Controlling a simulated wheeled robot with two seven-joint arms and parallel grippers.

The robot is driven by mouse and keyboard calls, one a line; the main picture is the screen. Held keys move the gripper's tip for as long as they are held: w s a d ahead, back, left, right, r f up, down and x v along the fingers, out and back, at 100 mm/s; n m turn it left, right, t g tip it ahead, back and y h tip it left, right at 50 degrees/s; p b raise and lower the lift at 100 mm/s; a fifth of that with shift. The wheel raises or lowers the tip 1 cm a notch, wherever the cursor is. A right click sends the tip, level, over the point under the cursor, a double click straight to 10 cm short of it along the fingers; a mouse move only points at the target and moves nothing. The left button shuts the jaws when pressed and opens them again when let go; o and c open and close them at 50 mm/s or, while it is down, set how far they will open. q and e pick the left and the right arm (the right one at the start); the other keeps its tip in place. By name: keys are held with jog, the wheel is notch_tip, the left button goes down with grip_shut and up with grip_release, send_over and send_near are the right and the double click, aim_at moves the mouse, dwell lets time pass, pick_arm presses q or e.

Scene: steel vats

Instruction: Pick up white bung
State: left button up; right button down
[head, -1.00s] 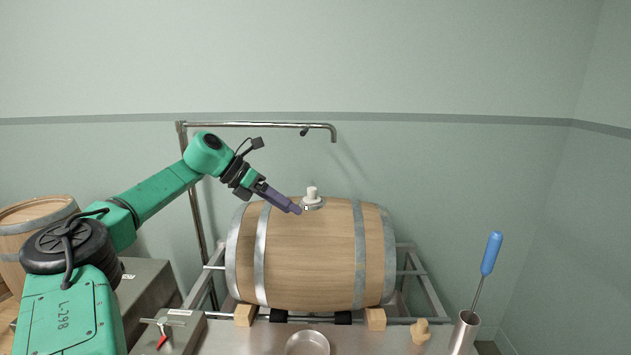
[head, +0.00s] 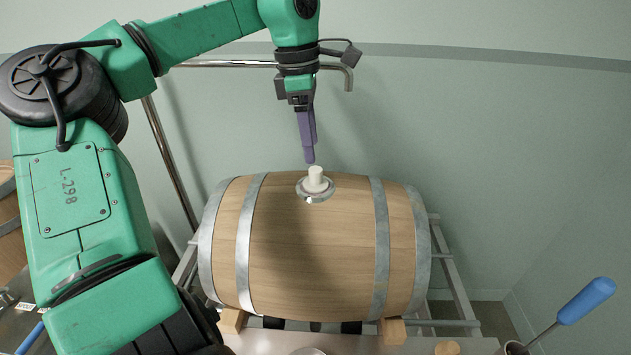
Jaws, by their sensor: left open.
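The white bung (head: 316,177) stands upright in a round metal fitting (head: 315,191) on top of the wooden barrel (head: 312,250). My left gripper (head: 310,160) has purple fingers that point down, just above the bung and slightly to its left in the picture. The fingers line up one behind the other, so the gap between them hardly shows. The gripper is open and holds nothing; the bung sits below the fingertips. My right gripper is not in view.
A bent steel pipe (head: 225,64) runs behind my left arm, near the wrist. The barrel rests on wooden blocks (head: 392,331) in a metal frame (head: 455,275). A blue-handled tool (head: 587,301) stands at lower right. The space right of the gripper is clear.

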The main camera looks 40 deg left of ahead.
aim_at(315, 169)
pick_arm(q)
jog(key=f, duration=0.2)
jog(key=w+f+p, duration=0.1)
jog(key=f, duration=0.1)
jog(key=f+p, duration=0.1)
jog(key=f, duration=0.2)
jog(key=shift+w, duration=0.25)
jog(key=shift+s+f, duration=0.1)
jog(key=shift+f, duration=0.2)
jog(key=shift+c, duration=0.3)
grip_shut()
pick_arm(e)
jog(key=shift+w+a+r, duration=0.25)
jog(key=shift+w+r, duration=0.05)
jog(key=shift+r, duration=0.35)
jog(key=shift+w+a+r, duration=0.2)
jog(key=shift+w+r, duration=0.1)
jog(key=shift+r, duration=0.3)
